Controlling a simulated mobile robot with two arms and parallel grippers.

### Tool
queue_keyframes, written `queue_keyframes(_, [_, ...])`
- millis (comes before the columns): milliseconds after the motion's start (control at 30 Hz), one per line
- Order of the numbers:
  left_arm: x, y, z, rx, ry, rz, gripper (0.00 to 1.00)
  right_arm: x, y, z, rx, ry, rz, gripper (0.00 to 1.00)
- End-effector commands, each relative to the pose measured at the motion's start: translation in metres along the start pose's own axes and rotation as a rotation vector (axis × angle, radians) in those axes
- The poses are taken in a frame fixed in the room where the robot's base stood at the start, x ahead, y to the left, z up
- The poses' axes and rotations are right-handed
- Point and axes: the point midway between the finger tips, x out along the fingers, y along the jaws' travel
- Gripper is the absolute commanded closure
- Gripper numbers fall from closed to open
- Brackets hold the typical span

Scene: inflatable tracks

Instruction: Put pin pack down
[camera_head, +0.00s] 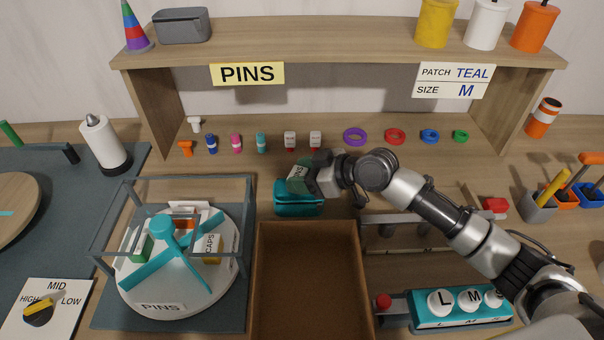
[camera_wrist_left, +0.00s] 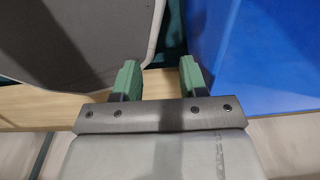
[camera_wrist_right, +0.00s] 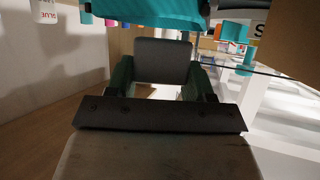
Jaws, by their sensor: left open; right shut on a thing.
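In the right wrist view, a dark grey face of the pack (camera_wrist_right: 162,60) fills the space between the fingers. My left gripper (camera_wrist_left: 157,80) is open and empty in the left wrist view, out of the head view.
A turntable (camera_head: 130,290) with teal dividers, labelled PINS, stands left within a clear frame. An empty brown tray (camera_head: 262,300) lies in front of the case. Small pegs and rings line the bench under the shelf (camera_head: 330,55). A teal block with L and M knobs (camera_head: 462,322) sits right.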

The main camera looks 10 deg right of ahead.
Motion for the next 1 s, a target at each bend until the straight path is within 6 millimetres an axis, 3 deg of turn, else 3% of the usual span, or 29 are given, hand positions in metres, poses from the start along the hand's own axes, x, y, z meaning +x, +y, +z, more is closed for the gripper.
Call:
queue_keyframes(267, [0.006, 0.000, 0.001, 0.000, -0.001, 0.000, 0.57, 0.005, -0.001, 0.011, 0.005, -0.007, -0.003, 0.71])
queue_keyframes(300, [0.006, 0.000, 0.001, 0.000, -0.001, 0.000, 0.57, 0.005, -0.002, 0.011, 0.006, -0.008, -0.004, 0.44])
queue_keyframes(467, [0.006, 0.000, 0.001, 0.000, -0.001, 0.000, 0.57, 0.006, -0.002, 0.014, 0.010, -0.012, -0.006, 0.22])
queue_keyframes(733, [0.005, 0.000, 0.001, 0.000, -0.001, 0.000, 0.57, 0.006, -0.002, 0.013, 0.013, -0.012, -0.006, 0.22])
queue_keyframes(867, [-0.004, 0.000, 0.000, 0.000, -0.001, 0.001, 0.57, 0.001, -0.002, 0.003, 0.013, -0.012, -0.006, 0.22])
queue_keyframes(900, [-0.009, 0.000, 0.000, 0.000, -0.001, 0.000, 0.57, -0.002, -0.002, -0.002, 0.012, -0.012, -0.007, 0.22])
queue_keyframes(1000, [0.001, 0.001, 0.000, 0.000, 0.000, 0.001, 0.57, -0.021, -0.001, 0.004, 0.008, -0.012, -0.002, 0.22])
